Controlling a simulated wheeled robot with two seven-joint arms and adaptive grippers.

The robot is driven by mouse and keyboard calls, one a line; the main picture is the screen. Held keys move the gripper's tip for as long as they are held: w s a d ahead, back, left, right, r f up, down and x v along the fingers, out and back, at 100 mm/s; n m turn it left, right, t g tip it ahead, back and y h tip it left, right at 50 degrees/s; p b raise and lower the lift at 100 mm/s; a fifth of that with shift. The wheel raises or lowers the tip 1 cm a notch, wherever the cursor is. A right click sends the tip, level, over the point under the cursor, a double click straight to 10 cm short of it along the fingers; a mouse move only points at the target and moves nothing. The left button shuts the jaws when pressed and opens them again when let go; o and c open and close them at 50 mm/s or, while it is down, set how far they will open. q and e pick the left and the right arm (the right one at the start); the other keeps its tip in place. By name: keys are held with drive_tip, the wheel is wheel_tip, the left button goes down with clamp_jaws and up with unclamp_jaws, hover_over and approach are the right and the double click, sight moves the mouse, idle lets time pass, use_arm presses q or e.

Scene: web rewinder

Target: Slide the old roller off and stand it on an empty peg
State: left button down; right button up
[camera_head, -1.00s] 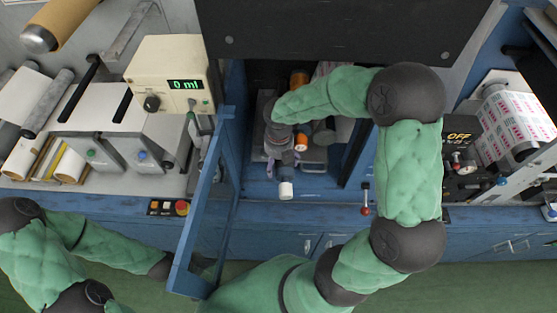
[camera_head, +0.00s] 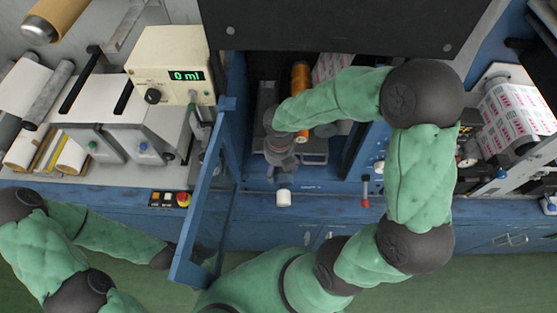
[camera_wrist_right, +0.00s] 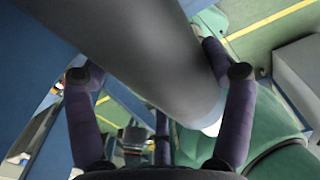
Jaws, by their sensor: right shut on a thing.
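My right gripper (camera_wrist_right: 160,100) is shut on a thick dark grey roller (camera_wrist_right: 150,50), with a finger on each side of it in the right wrist view. The roller's white end (camera_wrist_right: 212,126) shows past the right finger. In the head view my right gripper (camera_head: 281,165) is inside the open blue cabinet, and the white end (camera_head: 284,198) sticks out toward the front below it. Most of the roller is hidden by my wrist there. My left gripper is largely hidden behind the blue door (camera_head: 205,200), so its jaws cannot be made out. No empty peg can be made out clearly.
The open door stands left of my right gripper. An orange roller (camera_head: 300,75) and a printed roll (camera_head: 331,66) are deeper in the cabinet. A red-knobbed lever (camera_head: 365,190) is at the right. A cream meter box (camera_head: 170,62) stands at the left.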

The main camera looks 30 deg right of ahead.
sight(279, 193)
drive_tip(key=shift+s+a+p, duration=0.1)
drive_tip(key=shift+s+a, duration=0.65)
drive_tip(key=shift+s, duration=0.55)
drive_tip(key=shift+s+a+p, duration=0.1)
drive_tip(key=shift+s+a, duration=0.65)
drive_tip(key=shift+s, duration=0.5)
drive_tip(key=shift+s+a+p, duration=0.1)
drive_tip(key=shift+s+a, duration=0.65)
drive_tip(key=shift+s, duration=0.55)
drive_tip(key=shift+c, duration=0.3)
